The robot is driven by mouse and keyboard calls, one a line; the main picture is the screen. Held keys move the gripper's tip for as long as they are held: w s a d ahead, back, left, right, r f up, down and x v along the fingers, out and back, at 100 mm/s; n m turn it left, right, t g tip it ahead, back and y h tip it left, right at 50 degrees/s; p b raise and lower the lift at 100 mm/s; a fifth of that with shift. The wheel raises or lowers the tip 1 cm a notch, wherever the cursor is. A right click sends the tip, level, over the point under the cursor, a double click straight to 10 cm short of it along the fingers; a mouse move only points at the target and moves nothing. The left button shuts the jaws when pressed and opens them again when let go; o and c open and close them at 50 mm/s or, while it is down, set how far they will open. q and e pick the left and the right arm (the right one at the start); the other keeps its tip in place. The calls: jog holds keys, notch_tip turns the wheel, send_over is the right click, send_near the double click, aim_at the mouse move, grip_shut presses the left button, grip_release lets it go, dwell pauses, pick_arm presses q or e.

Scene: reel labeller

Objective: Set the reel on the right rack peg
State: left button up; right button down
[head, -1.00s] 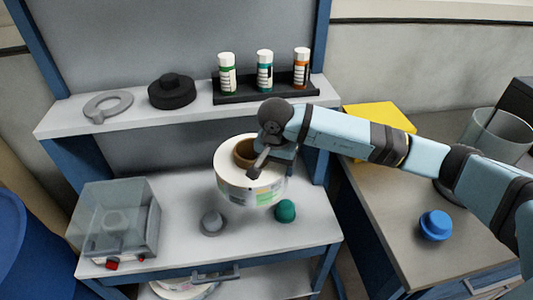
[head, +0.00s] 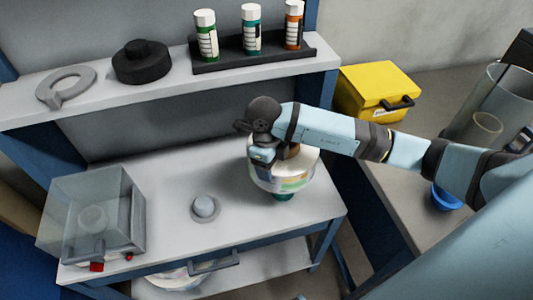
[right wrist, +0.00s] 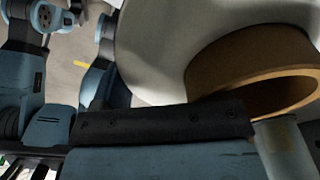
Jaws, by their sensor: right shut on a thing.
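The reel (head: 307,164), white with a brown cardboard core and a coloured label on its side, is held in my right gripper (head: 264,160). The gripper is shut on the reel's wall at its left side. In the right wrist view, the reel's white face (right wrist: 165,40) and brown core (right wrist: 235,62) fill the upper right. The green peg (head: 283,197) shows just under the reel's lower edge, mostly hidden; I cannot tell whether they touch. A grey peg (head: 205,207) stands bare to the left. My left gripper is not in view.
A clear box (head: 92,215) stands at the left of the bench. The shelf (head: 110,95) behind holds a grey ring, a black round part and a tray of bottles (head: 250,58). A yellow box (head: 376,90) and a blue knob (head: 446,197) are on the right-hand table.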

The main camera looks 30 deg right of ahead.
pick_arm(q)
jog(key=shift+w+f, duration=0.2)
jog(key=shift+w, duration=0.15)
pick_arm(e)
jog(key=shift+f+m, duration=0.5)
jog(key=shift+m, duration=0.4)
jog(key=shift+f+b, duration=0.85)
jog(key=shift+f, duration=0.05)
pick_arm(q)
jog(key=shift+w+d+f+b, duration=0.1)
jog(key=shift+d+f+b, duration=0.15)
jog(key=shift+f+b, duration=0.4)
pick_arm(e)
jog(key=shift+f, duration=0.95)
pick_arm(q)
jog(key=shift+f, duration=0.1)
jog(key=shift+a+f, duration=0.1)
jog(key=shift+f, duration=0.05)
pick_arm(e)
jog(key=shift+f, duration=0.15)
jog(key=shift+f+b, duration=0.45)
jog(key=shift+f, duration=0.1)
jog(key=shift+f+b, duration=0.8)
jog(key=shift+f, duration=0.3)
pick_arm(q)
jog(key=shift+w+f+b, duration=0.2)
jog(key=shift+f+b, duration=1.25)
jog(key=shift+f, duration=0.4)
pick_arm(e)
jog(key=shift+f, duration=2.1)
